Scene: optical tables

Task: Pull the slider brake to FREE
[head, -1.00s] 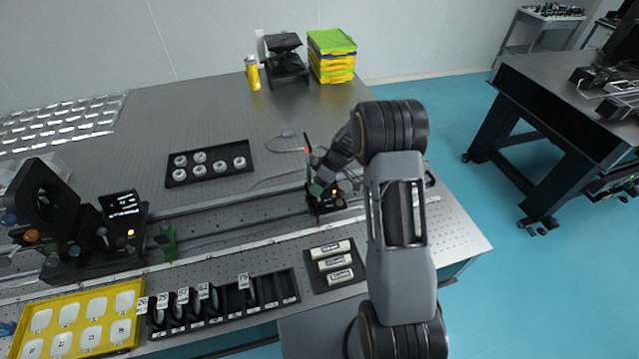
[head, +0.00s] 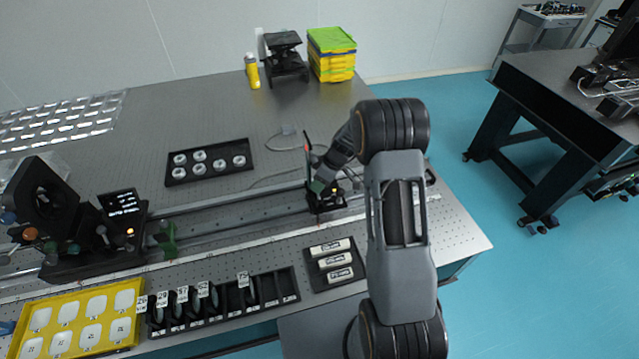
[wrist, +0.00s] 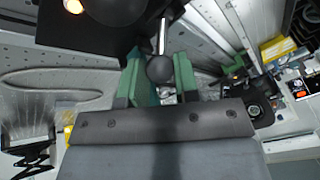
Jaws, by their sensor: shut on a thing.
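The slider (head: 328,204) is a dark carriage on the long rail, towards the right end of the table, with a small orange light. My gripper (head: 317,184) is down at the slider, partly hidden by my own arm. In the wrist view, a black ball knob (wrist: 159,69) on a shiny metal rod (wrist: 162,38) sits between the green fingers of my gripper (wrist: 162,77). The fingers are shut on this knob. The dark slider body and its orange light (wrist: 73,5) show beyond it. I cannot read any FREE marking.
The rail (head: 235,214) runs left to a dark instrument with a small screen (head: 122,203). A black tray of round parts (head: 208,163) lies behind the rail. In front are a slotted rack (head: 225,302), a yellow tray (head: 77,293) and a tray of labelled blocks (head: 334,264).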

